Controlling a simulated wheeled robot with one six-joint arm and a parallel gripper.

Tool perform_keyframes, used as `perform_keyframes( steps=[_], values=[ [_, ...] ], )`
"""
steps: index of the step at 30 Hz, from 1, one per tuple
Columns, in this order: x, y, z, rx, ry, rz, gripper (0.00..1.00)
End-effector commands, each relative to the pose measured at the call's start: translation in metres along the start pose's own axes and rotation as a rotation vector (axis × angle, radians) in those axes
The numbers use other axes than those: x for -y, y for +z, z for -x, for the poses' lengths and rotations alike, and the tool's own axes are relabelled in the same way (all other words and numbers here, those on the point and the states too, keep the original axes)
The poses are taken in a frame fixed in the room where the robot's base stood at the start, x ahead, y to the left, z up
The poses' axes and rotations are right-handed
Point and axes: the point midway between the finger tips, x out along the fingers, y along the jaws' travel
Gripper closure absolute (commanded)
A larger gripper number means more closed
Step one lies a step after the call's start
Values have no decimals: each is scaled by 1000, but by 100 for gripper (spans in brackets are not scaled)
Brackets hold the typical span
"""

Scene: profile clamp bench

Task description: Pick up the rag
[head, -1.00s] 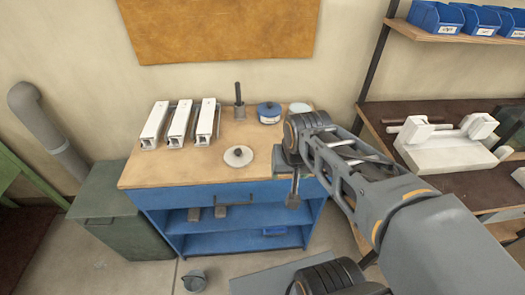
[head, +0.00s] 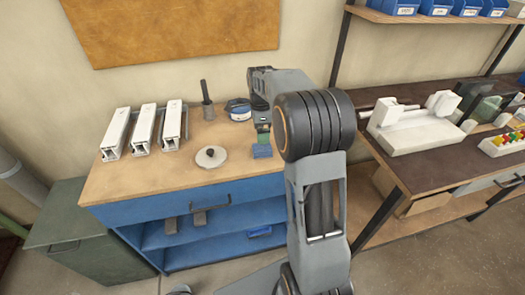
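A small blue piece (head: 262,151), which looks like the rag, is at the right part of the wooden bench top (head: 165,185). My gripper (head: 263,140) points down right at its far side, with a small green patch showing there. The two overlap in this view, and I cannot tell whether they touch. The fingers are too small and too covered to show whether they are open or shut.
Three white clamp profiles (head: 144,128) stand at the bench's left. A round pale disc with a knob (head: 211,157), a dark upright tool (head: 206,100) and a blue-lidded tin (head: 238,109) are near my gripper. A white fixture (head: 415,125) is on the right table.

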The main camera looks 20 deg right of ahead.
Motion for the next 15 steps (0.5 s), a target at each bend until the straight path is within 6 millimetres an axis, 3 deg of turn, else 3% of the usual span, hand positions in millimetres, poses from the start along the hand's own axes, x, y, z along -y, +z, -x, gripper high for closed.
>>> perform_keyframes(
  steps=[6,15],
  values=[
    [0,0,-30,0,0,1,8],
    [1,0,-49,0,2,2,8]
  ],
)
